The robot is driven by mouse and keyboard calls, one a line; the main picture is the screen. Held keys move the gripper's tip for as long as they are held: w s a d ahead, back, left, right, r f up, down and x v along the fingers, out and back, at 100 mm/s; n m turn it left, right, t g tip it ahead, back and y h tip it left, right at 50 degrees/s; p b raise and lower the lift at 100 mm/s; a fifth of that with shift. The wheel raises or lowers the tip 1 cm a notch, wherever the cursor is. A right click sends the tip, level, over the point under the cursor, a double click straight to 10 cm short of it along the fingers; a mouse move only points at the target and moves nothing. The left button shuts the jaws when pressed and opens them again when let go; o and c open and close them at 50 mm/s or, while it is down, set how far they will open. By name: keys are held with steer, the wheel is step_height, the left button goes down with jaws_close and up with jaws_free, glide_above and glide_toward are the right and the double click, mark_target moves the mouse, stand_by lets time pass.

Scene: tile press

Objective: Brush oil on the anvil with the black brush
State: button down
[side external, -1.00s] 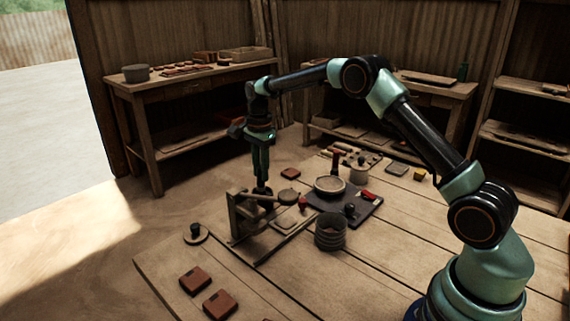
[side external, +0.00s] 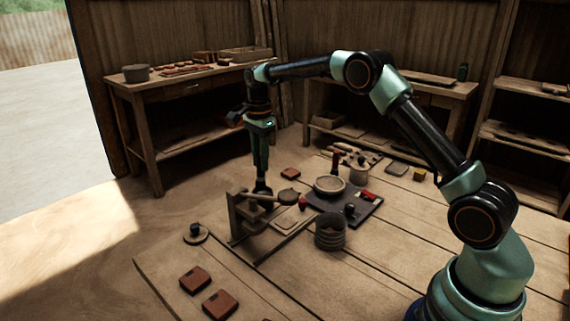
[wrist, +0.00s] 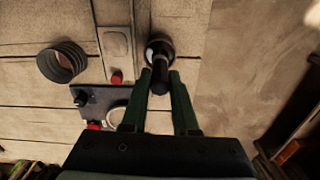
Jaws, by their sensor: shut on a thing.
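My gripper (side external: 261,178) hangs straight down behind the wooden press frame (side external: 236,220) in the side view. In the wrist view, its green fingers (wrist: 162,76) are shut on a black-handled tool, apparently the black brush (wrist: 160,77), with a rounded, pale-edged end. The dark tip also shows low between the fingers in the side view (side external: 263,190). The press has a wooden lever and a long bed with a pale flat plate (side external: 287,220), also in the wrist view (wrist: 117,42). I cannot tell for sure which part is the anvil, or whether the brush touches anything.
A ribbed pot (side external: 330,236) stands right of the press. Behind it, a dark board (side external: 366,212) carries a shallow bowl (side external: 329,185) and red and black items. A knobbed disc (side external: 196,235) and brown tiles (side external: 195,281) lie at front left. Bare boards lie at front right.

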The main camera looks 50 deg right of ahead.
steer(key=shift+r, duration=1.85)
